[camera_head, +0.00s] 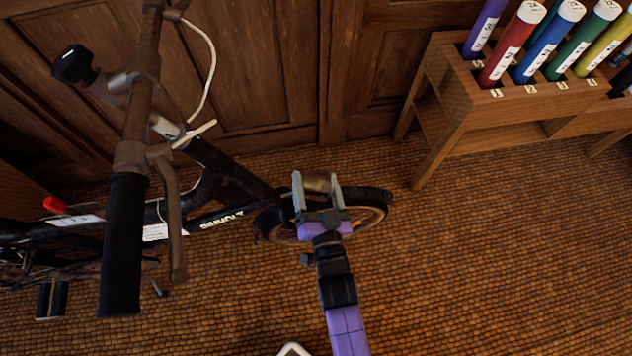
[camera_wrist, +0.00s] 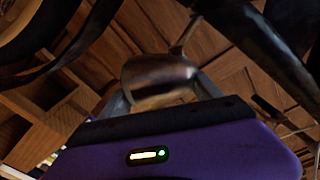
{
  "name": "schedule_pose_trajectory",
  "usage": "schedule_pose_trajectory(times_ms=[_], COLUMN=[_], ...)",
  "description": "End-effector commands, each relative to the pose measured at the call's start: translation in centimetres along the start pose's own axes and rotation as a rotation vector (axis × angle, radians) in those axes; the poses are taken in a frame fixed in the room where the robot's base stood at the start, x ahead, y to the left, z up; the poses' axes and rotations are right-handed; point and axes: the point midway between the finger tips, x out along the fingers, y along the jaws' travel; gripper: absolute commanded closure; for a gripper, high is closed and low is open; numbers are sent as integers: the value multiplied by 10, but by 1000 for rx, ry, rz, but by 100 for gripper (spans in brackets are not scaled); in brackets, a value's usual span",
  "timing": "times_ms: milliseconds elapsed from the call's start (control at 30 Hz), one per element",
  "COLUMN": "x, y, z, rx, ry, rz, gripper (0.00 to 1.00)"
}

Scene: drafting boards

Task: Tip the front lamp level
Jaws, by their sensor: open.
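The front lamp (camera_wrist: 160,70) is a dull metal, rounded shell, seen close up in the wrist view with a thin stem running up from it. In the head view the lamp (camera_head: 318,182) shows as a small brownish metal piece over the bicycle's front wheel (camera_head: 378,212). My gripper (camera_head: 317,192) is open, with its grey fingers on either side of the lamp. In the wrist view my gripper's fingers (camera_wrist: 163,98) also stand left and right of the shell. I cannot tell whether either finger touches it, or how far the lamp is tilted.
The bicycle's handlebar with a black grip (camera_head: 122,245) and brake lever (camera_head: 174,225) rises at left. A wooden rack (camera_head: 470,105) of coloured tubes stands at upper right. Wood panelling (camera_head: 265,75) closes the back. Brown tiled floor (camera_head: 480,260) is clear at right.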

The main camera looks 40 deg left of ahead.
Motion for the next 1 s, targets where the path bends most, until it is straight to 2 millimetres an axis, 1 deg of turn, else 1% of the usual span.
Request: schedule_pose_trajectory(times_ms=[167,200,367,500,567,833,1000], x=[0,0,0,0,0,0,0], y=[0,0,0,0,0,-1,-3], z=[0,0,0,0,0,-1,-5], rx=[0,0,0,0,0,-18,-113], ry=[-1,-1,-1,-1,-1,0,1], rz=[0,0,0,0,0,0,2], gripper=[27,31,63,90,100,100,100])
